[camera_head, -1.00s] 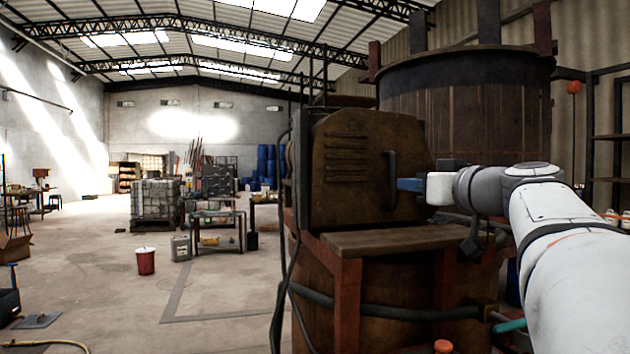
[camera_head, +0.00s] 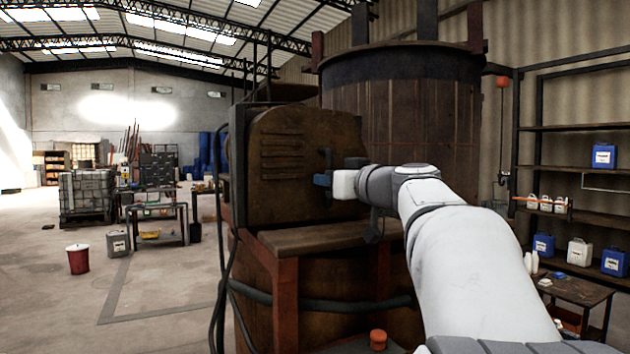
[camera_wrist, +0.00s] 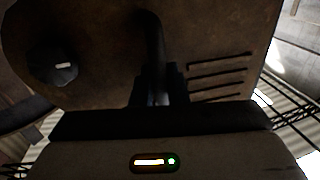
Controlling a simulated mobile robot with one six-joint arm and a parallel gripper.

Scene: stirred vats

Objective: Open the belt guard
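The belt guard (camera_head: 285,195) is a rusty brown cover with louvre slots, standing upright against the machine in front of the big vat. It looks closed. Its dark vertical handle (camera_head: 328,160) is on the right part of its face and also shows in the wrist view (camera_wrist: 155,40). My gripper (camera_head: 322,180) is at the lower part of this handle. In the wrist view my gripper's fingers (camera_wrist: 159,88) lie close on both sides of the bar and look shut on it. A dark round knob (camera_wrist: 52,67) sits on the guard, left of the handle.
A wooden ledge (camera_head: 345,237) on a red frame juts out below the guard. Dark hoses (camera_head: 222,250) hang at its left. The vat (camera_head: 405,115) rises behind. Shelves with jugs (camera_head: 580,250) stand at right. The floor at left is mostly open.

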